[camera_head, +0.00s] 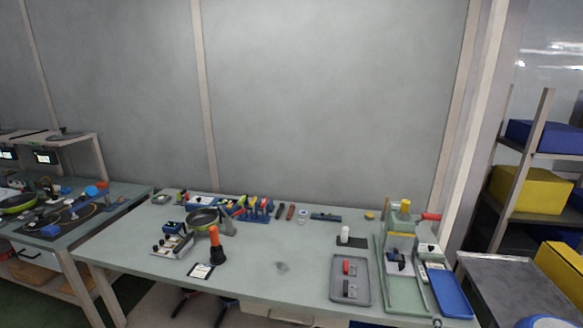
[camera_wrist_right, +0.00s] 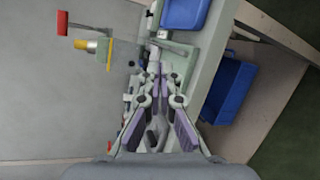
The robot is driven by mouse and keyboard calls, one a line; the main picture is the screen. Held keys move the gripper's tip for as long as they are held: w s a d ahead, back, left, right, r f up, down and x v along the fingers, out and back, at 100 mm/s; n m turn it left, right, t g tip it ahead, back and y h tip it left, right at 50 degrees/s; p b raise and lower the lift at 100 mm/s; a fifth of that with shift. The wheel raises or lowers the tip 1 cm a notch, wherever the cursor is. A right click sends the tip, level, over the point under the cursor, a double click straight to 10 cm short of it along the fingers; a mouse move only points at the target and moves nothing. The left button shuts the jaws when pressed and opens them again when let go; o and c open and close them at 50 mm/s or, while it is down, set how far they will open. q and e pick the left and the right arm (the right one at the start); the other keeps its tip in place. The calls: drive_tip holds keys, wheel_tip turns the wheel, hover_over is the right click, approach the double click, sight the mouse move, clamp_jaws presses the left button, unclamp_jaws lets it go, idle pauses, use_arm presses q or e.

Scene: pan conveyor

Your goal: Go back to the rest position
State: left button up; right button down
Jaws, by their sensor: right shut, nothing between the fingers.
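My right gripper (camera_wrist_right: 155,78) shows in the wrist view with its fingers closed together and nothing between them. The green press (camera_wrist_right: 110,52), with its yellow knob (camera_wrist_right: 88,45) and red handle (camera_wrist_right: 62,22), is beside it at the upper left of that view. In the head view I cannot make out either gripper clearly. My left gripper is not in view.
The grey workbench (camera_head: 285,267) holds a pan (camera_head: 202,218), an orange-handled tool (camera_head: 216,248), a grey tray (camera_head: 337,290), the press (camera_head: 404,298) and a blue tray (camera_head: 450,292). Shelves with a yellow bin (camera_head: 530,190) stand right. Bare bench lies at centre.

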drive_tip(key=s+a+f+m+g+y, duration=0.2)
drive_tip(key=s+a+m+g+y, duration=0.25)
drive_tip(key=s+a+m, duration=0.5)
drive_tip(key=s+a+f+m+g+y, duration=0.25)
drive_tip(key=s+a+m+g, duration=0.35)
drive_tip(key=s, duration=0.6)
wheel_tip(320, 180, down, 26)
drive_tip(key=s+d+r, duration=0.1)
drive_tip(key=s+d, duration=0.1)
drive_tip(key=s+d+f+g, duration=0.1)
drive_tip(key=s+f, duration=1.6)
drive_tip(key=s, duration=0.1)
drive_tip(key=shift+s+d, duration=0.2)
drive_tip(key=shift+s, duration=0.15)
